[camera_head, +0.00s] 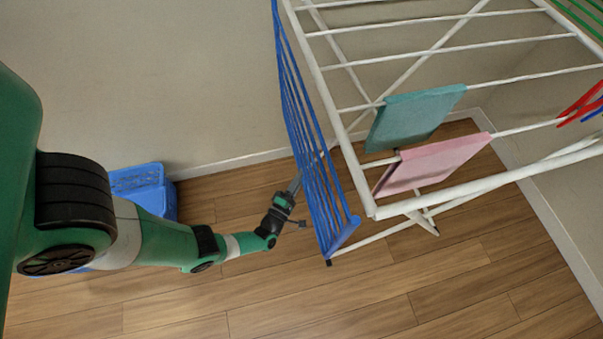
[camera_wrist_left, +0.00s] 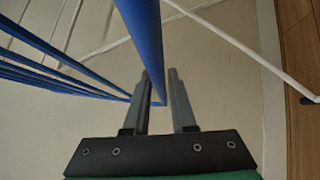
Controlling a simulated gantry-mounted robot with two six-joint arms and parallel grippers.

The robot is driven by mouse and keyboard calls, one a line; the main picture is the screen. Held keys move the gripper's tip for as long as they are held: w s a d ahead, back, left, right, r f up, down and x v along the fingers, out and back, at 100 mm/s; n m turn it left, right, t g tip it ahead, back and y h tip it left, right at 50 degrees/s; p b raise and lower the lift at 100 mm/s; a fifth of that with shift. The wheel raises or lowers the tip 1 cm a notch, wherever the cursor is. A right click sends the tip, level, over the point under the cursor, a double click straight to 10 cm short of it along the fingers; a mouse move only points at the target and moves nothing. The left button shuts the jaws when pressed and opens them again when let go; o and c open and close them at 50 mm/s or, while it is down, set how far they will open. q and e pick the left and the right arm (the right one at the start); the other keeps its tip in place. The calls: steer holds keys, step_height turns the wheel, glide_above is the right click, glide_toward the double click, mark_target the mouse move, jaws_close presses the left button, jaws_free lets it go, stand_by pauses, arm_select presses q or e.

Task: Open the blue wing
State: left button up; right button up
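The blue wing (camera_head: 313,150) hangs steeply down along the left side of the white drying rack, with several thin blue bars. My left gripper (camera_head: 299,180) reaches in from the left and is at the wing's outer left side, low on it. In the left wrist view, the two fingers (camera_wrist_left: 161,72) are apart, and a blue bar (camera_wrist_left: 143,30) of the wing runs down into the space between them. Whether the fingers touch the bar is unclear. The fingertips are partly hidden by the wing in the head view. My right gripper is not in view.
The white rack (camera_head: 327,85) carries a teal towel (camera_head: 413,115) and a pink towel (camera_head: 434,163). A blue basket (camera_head: 146,186) stands on the floor by the wall, behind my left arm. A green wing (camera_head: 584,14) and red pieces (camera_head: 582,104) are at the right. The wooden floor in front is clear.

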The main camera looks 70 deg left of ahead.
arm_select(q)
jaws_close()
stand_by(1.1)
